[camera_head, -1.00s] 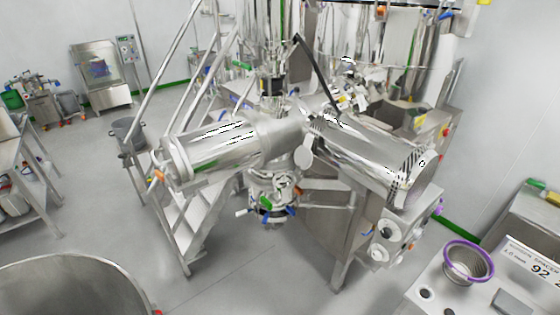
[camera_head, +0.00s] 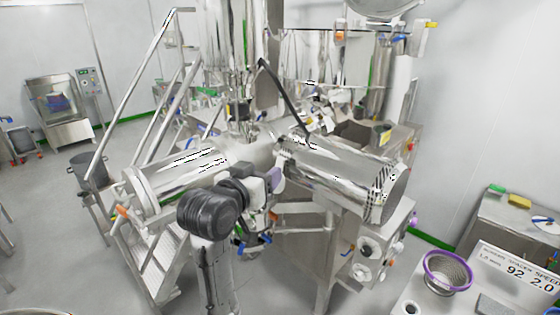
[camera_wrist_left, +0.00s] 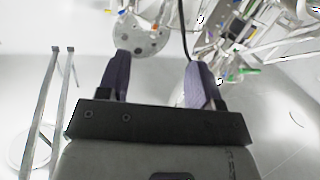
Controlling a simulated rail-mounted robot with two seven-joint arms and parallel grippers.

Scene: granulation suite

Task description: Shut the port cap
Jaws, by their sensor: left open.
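My left gripper (camera_head: 270,186) is in front of the middle of the steel machine, below the junction of two horizontal steel cylinders. My right gripper is in neither view.
The left cylinder (camera_head: 180,172) and right cylinder (camera_head: 345,175) flank the gripper. A stair with rails (camera_head: 150,90) stands at the left. A purple-rimmed sieve bowl (camera_head: 447,272) sits on a bench at the lower right. Open floor lies at the left.

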